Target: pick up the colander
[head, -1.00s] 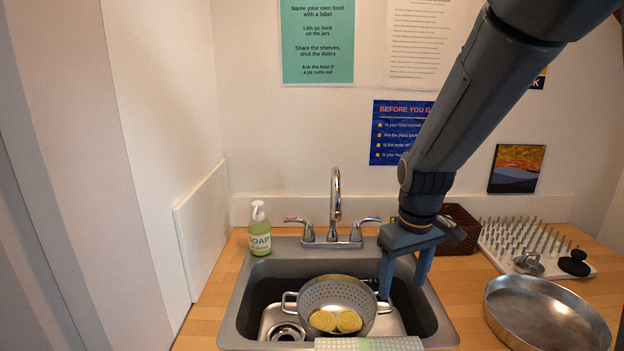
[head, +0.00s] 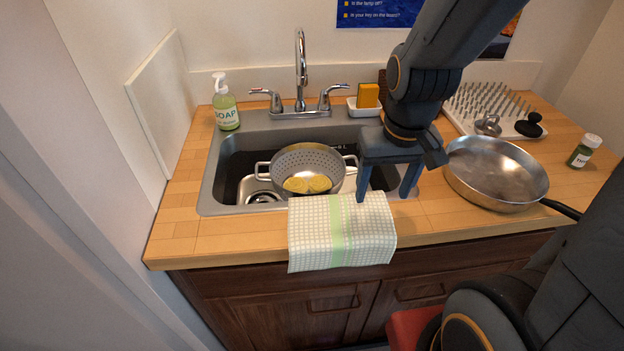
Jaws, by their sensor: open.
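The colander (head: 305,160) is a grey metal bowl with small holes and two loop handles. It sits in the sink (head: 232,148) and holds yellow round pieces (head: 308,185). My gripper (head: 384,198) points down with its two fingers apart, to the right of the colander and in front of the sink's right part in the picture. Nothing shows between the fingers. The gripper and arm hide part of the sink's right side.
A checked towel (head: 318,235) hangs over the sink's front edge. A faucet (head: 300,75) rises behind the sink, with a soap bottle (head: 226,108) at left. A pan (head: 490,175) and a drying rack (head: 462,108) stand at right. The left counter is clear.

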